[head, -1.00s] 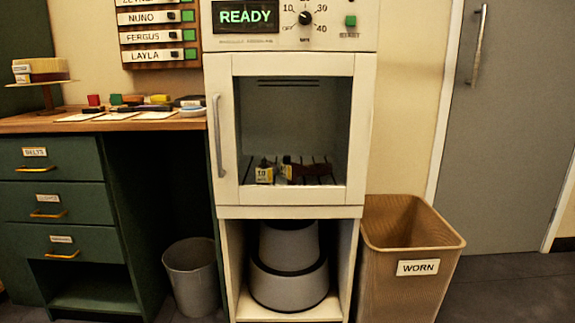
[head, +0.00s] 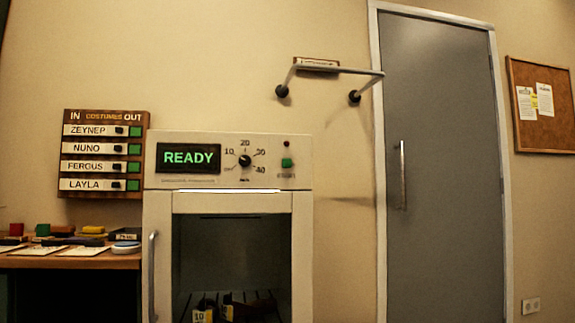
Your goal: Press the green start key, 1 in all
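The display (head: 188,158) on the same panel reads READY in green. A black dial (head: 245,161) with numbers from 10 to 40 sits between the display and the key. My gripper is not in view, and nothing covers the key.
The cabinet's glass door (head: 302,255) looks shut, with small items (head: 204,311) on the rack inside. A wall rail (head: 335,70) sticks out above right. A wooden table (head: 75,261) with coloured items is at left. A grey door (head: 440,180) is at right.

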